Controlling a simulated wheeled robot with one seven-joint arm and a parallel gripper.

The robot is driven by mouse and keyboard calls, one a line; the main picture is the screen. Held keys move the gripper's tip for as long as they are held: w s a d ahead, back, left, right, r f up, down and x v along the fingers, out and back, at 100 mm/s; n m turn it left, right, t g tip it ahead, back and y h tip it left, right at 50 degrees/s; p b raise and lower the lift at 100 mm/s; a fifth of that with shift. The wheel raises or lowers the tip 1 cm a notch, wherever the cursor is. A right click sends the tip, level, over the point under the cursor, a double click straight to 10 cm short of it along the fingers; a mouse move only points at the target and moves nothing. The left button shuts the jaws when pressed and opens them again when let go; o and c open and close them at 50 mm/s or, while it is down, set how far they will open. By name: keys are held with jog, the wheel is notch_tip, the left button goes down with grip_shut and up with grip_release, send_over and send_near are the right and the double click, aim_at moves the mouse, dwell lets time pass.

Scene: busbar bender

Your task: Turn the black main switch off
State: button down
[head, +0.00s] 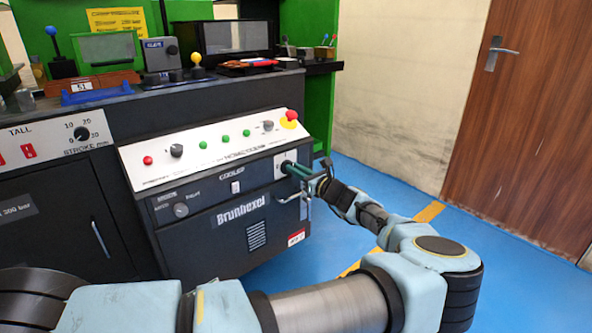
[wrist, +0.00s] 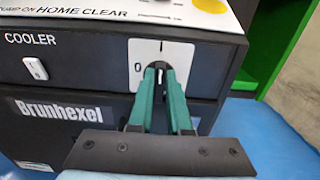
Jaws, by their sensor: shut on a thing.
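The main switch sits on a white plate (wrist: 142,54) at the right end of the black cabinet front. The plate has a 0 at its left and a line mark at its top. In the head view the plate (head: 281,157) is partly covered by my gripper (head: 287,168). In the wrist view my gripper (wrist: 159,70) reaches straight to the plate, its two green fingers close together on the switch's black knob.
A white cooler rocker (wrist: 35,68) is left of the switch plate. Above is a sloped panel (head: 215,150) with coloured buttons and a red emergency button (head: 291,115). A metal handle (head: 305,203) hangs below the switch. Blue floor (head: 390,190) is clear to the right, before a wooden door (head: 525,130).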

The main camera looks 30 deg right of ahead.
jog(key=shift+n, duration=0.4)
jog(key=n, duration=0.4)
jog(key=shift+a+f, duration=0.1)
jog(key=shift+a, duration=0.15)
jog(key=n, duration=0.3)
jog(key=n+b, duration=0.1)
jog(key=shift+s+a+f+n, duration=0.1)
jog(key=shift+a+f+n, duration=0.1)
jog(key=shift+a+n, duration=0.1)
jog(key=n, duration=0.1)
jog(key=n+b, duration=0.1)
jog(key=n, duration=0.1)
jog(key=n+b, duration=0.1)
jog(key=shift+f, duration=0.25)
jog(key=shift+a+f+n+b, duration=0.1)
jog(key=shift+n+b, duration=0.45)
jog(key=shift+n, duration=0.55)
jog(key=shift+a+f+n+b, duration=0.1)
jog(key=shift+n+b, duration=0.4)
jog(key=shift+n, duration=0.6)
jog(key=c, duration=0.9)
grip_release()
jog(key=shift+d, duration=0.1)
jog(key=shift+o, duration=0.2)
